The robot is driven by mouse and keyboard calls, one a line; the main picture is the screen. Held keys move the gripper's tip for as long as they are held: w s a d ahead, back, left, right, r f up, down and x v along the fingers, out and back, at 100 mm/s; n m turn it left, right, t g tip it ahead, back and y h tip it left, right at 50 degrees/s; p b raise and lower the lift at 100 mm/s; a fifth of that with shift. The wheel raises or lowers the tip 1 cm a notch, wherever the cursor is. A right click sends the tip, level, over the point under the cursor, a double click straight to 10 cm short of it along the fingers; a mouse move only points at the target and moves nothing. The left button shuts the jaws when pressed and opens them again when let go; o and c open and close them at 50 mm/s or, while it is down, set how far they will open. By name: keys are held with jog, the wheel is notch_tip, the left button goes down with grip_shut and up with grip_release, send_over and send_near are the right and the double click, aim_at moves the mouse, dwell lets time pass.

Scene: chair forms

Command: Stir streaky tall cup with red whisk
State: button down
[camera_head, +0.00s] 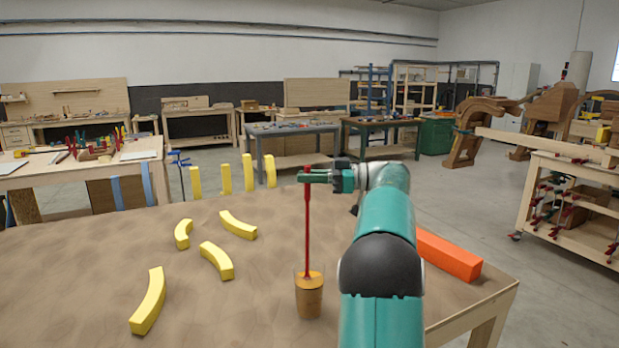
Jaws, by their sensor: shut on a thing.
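The red whisk (307,225) hangs upright from my gripper (316,175), which is shut on its top end. Its lower end is at the mouth of the streaky tall cup (309,301) and appears to be inside it; the cup's wall hides the tip. The cup is brown-orange with a paler rim and stands upright on the table near its front edge. My gripper is well above the cup, and my teal arm reaches in from the right of it.
The brown table (90,265) holds several curved yellow pieces, some lying, such as one yellow piece (149,301), and some standing at the back. An orange block (448,256) lies right of my arm. Between the lying pieces and the cup the tabletop is clear.

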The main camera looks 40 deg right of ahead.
notch_tip(320, 180, up, 16)
dwell(2.0)
